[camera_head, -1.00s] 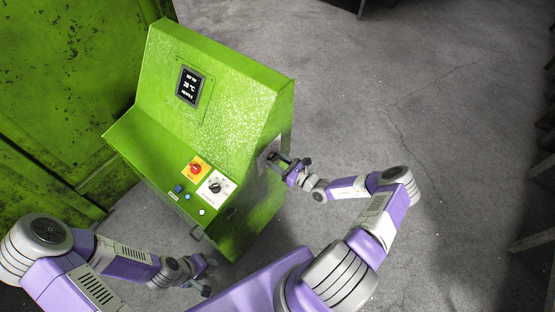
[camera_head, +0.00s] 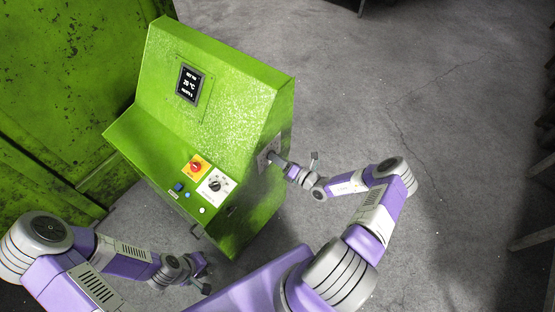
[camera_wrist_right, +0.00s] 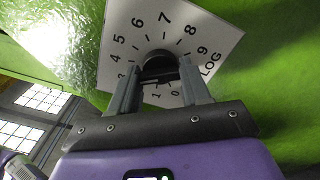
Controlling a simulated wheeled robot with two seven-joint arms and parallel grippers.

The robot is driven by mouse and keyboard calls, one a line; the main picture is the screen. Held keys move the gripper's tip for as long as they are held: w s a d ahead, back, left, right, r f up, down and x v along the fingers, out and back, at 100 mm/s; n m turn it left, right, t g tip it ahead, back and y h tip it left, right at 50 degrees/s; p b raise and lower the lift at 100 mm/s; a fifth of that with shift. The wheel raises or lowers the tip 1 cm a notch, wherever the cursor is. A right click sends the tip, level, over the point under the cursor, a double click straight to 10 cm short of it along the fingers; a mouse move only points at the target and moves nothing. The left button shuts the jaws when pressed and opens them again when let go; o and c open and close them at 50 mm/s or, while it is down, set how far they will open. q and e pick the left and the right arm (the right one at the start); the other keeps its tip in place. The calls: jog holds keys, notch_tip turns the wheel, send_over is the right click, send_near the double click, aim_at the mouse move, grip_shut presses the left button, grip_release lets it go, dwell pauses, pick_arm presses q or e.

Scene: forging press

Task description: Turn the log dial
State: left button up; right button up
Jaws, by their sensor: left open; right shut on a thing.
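The log dial is a black knob (camera_wrist_right: 160,68) on a white plate (camera_wrist_right: 120,28) printed with numbers and "LOG". The plate sits on the right side of the green console (camera_head: 215,105), where it shows partly in the head view (camera_head: 266,152). My right gripper (camera_wrist_right: 160,82) is shut on the dial knob, a finger on either side of it; it also shows in the head view (camera_head: 278,160), at the console's side. My left gripper (camera_head: 207,276) is open and empty, low in front of the console.
The console front carries a red knob on a yellow plate (camera_head: 196,167), a white-plated selector dial (camera_head: 216,186), small buttons (camera_head: 179,187) and a display (camera_head: 190,85). A large green machine (camera_head: 60,90) stands at the left.

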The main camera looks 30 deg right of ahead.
jog(key=m+b, duration=0.1)
jog(key=m, duration=0.8)
jog(key=shift+m, duration=0.3)
dwell(0.4)
jog(key=o, duration=1.1)
jog(key=shift+c, duration=0.2)
jog(key=v, duration=0.7)
jog(key=shift+s, duration=0.3)
jog(key=shift+d, duration=0.1)
